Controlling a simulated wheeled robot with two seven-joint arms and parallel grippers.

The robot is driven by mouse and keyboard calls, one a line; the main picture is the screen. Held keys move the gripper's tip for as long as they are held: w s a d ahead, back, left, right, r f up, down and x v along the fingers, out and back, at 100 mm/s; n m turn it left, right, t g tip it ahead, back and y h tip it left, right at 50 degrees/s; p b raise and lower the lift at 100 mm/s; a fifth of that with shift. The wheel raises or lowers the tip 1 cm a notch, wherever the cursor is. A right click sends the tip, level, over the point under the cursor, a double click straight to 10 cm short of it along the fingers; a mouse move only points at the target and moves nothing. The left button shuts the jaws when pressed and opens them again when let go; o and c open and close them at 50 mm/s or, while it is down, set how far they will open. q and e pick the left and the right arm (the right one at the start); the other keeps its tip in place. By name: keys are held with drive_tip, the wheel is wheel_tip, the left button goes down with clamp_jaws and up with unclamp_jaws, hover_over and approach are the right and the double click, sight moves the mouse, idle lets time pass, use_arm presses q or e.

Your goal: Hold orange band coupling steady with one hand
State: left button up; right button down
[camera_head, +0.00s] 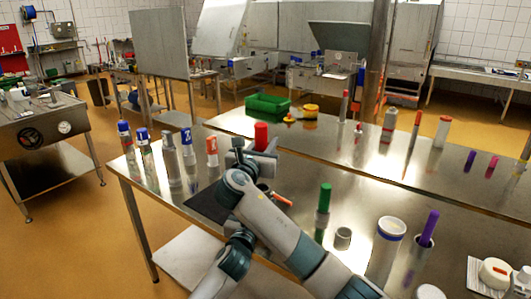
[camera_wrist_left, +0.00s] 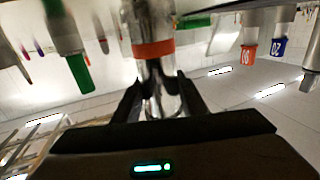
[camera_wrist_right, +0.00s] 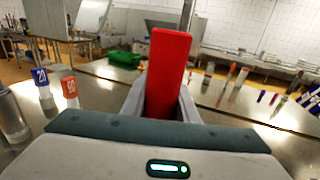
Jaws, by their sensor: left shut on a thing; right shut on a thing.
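A shiny metal coupling with an orange band (camera_wrist_left: 153,49) shows in the left wrist view, its metal part between the fingers of my left gripper (camera_wrist_left: 160,100). My left gripper is shut on it. The lower end of the red piece is hidden.
Blue-capped and orange-capped bottles (camera_head: 211,152) stand left on the steel table (camera_head: 300,180). A green-topped piece (camera_head: 324,198), a white cup (camera_head: 387,235) and a purple stick (camera_head: 429,225) stand right. A green crate (camera_head: 268,104) and a red-topped cylinder (camera_head: 443,130) stand farther back.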

use_arm(q)
drive_tip(key=shift+f, duration=0.1)
idle(0.3)
drive_tip(key=o, duration=1.5)
drive_tip(key=shift+s, duration=0.1)
drive_tip(key=v, duration=1.2)
